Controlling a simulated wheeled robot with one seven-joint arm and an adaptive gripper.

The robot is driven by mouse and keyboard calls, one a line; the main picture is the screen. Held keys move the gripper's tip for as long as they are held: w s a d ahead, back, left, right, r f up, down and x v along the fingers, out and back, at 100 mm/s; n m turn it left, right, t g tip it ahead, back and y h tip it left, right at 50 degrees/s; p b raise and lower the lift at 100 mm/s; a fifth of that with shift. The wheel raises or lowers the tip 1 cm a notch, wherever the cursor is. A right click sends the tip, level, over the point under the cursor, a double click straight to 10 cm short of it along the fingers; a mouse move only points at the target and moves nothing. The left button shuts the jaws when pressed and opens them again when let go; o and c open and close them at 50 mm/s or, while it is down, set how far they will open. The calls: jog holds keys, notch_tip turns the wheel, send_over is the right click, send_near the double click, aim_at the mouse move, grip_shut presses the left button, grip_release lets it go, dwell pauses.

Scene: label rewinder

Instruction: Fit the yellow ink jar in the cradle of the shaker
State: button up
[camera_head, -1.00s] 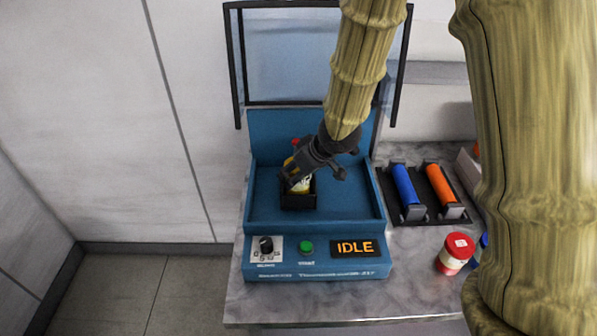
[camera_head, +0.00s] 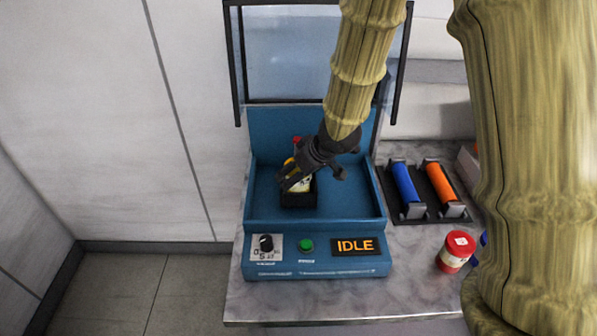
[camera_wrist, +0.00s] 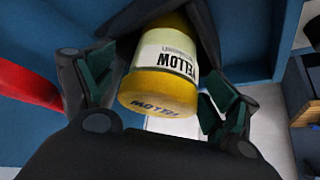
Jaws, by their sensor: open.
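The yellow ink jar (camera_wrist: 162,75) shows in the wrist view with its label "YELLOW" and a yellow end, between my open fingers. My gripper (camera_wrist: 158,100) is open, with a finger on each side of the jar and a gap visible beside it. In the head view my gripper (camera_head: 293,183) is over the black cradle (camera_head: 298,201) inside the blue shaker (camera_head: 262,207). The jar (camera_head: 301,186) shows in part in the cradle, partly hidden by my fingers. How deep it is seated cannot be told.
The shaker's clear lid (camera_head: 290,100) stands raised behind. Its front panel has a knob, a green button (camera_head: 306,245) and a display (camera_head: 356,246) reading IDLE. A red-lidded jar (camera_head: 456,251) and a rack with blue and orange rollers (camera_head: 404,186) are at the right.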

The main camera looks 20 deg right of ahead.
jog(key=v, duration=1.2)
dwell(0.5)
jog(key=shift+f, duration=0.1)
